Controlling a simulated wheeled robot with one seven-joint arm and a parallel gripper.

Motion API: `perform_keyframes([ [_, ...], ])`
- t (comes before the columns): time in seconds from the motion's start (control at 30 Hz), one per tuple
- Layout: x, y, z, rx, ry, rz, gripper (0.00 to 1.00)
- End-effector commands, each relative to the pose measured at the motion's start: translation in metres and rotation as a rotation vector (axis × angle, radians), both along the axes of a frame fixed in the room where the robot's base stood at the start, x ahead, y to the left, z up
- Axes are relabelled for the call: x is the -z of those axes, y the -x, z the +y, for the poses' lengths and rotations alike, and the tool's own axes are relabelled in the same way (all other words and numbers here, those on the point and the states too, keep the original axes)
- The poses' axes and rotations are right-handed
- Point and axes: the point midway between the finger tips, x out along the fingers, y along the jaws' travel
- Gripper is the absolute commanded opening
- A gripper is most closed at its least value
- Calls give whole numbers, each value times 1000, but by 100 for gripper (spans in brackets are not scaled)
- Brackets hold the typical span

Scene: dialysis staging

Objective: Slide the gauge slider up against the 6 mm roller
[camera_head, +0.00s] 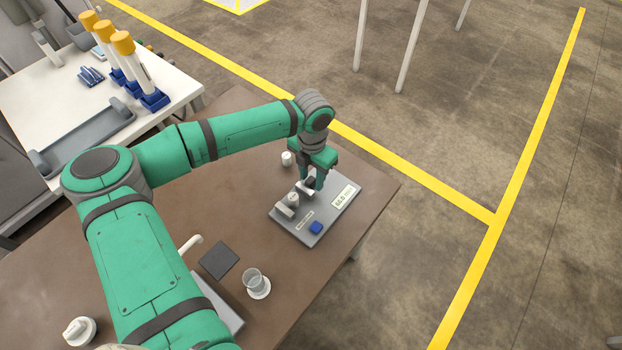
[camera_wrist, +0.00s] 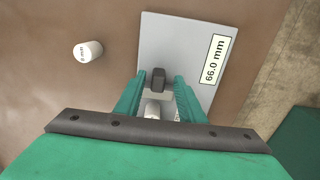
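The gauge plate (camera_head: 322,215) lies on the brown table, with a display (camera_head: 343,196) that reads 66.0 mm in the wrist view (camera_wrist: 215,59). My gripper (camera_head: 313,187) points down over the plate's far part. In the wrist view its fingers (camera_wrist: 158,84) stand apart on either side of a dark block (camera_wrist: 157,79), seemingly the slider's handle, with gaps showing. A pale piece (camera_wrist: 152,110) shows between the fingers, partly hidden. In the head view a white cylinder (camera_head: 293,198) stands on the plate near a pale block (camera_head: 285,210). I cannot tell whether cylinder and slider touch.
Another white roller (camera_head: 286,158) stands on the table beside the plate; its label in the wrist view (camera_wrist: 88,51) is hard to read. A blue button (camera_head: 316,227) is on the plate.

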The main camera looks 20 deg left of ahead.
Motion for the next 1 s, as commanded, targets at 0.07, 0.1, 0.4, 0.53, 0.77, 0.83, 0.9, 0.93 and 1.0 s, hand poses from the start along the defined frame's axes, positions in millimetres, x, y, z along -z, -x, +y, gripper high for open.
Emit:
perform_keyframes([
  [0.07, 8, 1, 2, -4, 1, 1, 36],
  [0.1, 12, 1, 2, -6, 1, 1, 36],
  [0.4, 18, 1, 4, -7, -1, 1, 36],
  [0.53, 17, 1, 3, -5, -1, 1, 29],
  [0.77, 17, 1, 2, -5, 0, 1, 0],
  [0.83, 17, 2, 3, -5, 0, 1, 0],
  [0.9, 17, 6, 4, -5, 0, 1, 0],
  [0.93, 17, 9, 6, -5, 0, 0, 0],
  [1.0, 17, 17, 9, -6, 0, 0, 0],
])
